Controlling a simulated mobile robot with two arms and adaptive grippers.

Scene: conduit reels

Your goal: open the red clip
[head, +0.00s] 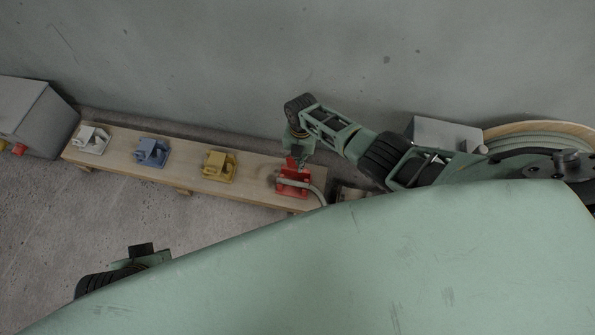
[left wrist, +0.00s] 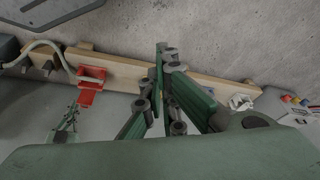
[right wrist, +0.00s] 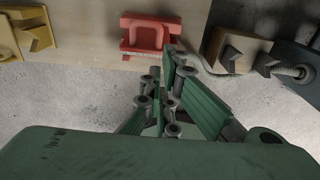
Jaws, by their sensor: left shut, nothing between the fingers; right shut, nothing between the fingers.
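The red clip (head: 294,184) sits at the right end of the wooden bench. In the right wrist view the red clip (right wrist: 150,32) is at the top, and a grey conduit (right wrist: 212,72) curves away from beside it. Contact is unclear. My left gripper (head: 141,250) is low at the left, away from the bench, shut and empty (left wrist: 160,50).
Yellow (head: 220,166), blue (head: 151,152) and white (head: 92,139) clips stand in a row on the bench (head: 185,160). A grey box (head: 35,115) is at the left end. A large reel (head: 540,132) stands at the right. The wall is close behind the bench.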

